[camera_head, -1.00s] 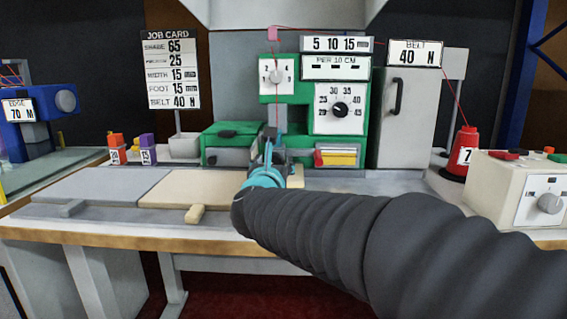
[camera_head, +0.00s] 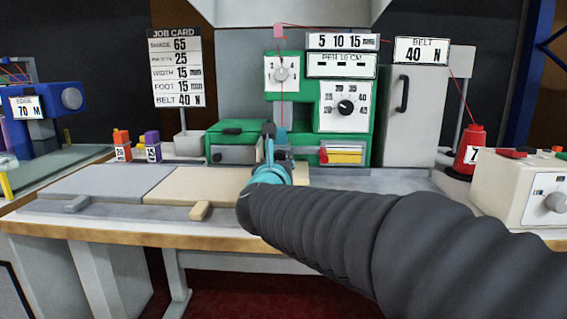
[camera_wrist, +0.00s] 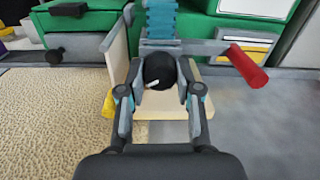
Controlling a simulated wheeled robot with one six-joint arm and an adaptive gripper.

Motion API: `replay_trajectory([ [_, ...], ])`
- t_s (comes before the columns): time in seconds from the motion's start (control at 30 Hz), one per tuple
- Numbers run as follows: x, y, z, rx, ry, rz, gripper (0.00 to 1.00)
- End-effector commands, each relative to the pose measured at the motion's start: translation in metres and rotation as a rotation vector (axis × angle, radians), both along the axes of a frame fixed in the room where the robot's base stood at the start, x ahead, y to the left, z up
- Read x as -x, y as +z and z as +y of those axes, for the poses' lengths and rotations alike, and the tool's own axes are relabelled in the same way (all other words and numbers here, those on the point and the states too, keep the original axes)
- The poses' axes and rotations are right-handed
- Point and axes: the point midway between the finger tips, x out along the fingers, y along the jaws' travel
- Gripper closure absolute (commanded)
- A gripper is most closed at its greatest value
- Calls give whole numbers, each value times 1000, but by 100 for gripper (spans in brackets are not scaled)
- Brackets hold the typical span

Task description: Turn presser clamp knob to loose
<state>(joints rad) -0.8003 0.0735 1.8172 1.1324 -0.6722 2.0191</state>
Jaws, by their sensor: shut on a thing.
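The presser clamp knob (camera_wrist: 158,70) is a round black knob with a short white mark on its lower edge, in the middle of the wrist view. My gripper (camera_wrist: 160,88) is shut on the knob, one finger at each side. A cream plate (camera_wrist: 165,132) shows below and behind the fingers. In the head view my gripper (camera_head: 271,150) is at the front of the green machine (camera_head: 282,120), at the foot of its needle column. My own arm and fingers hide the knob there, and I cannot read any loose or tight label.
A lever with a red handle (camera_wrist: 248,66) sticks out just right of the knob. A green box (camera_head: 234,134) with a black handle stands at left. A cream rug piece (camera_head: 215,186) lies on the table at left.

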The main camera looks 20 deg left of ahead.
Motion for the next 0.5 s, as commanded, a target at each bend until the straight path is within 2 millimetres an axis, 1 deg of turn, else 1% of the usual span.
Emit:
replay_trajectory([
  [0.2, 0, 0, 0, 2, 1, 0, 100],
  [0.23, 0, 0, 0, 2, 1, 0, 61],
  [0.27, 0, 0, 0, 2, 1, 0, 54],
  [0.3, 0, 0, 0, 2, 1, 0, 44],
  [0.33, 0, 0, 0, 2, 1, 0, 41],
  [0.5, 0, 0, 0, 1, 0, 0, 41],
])
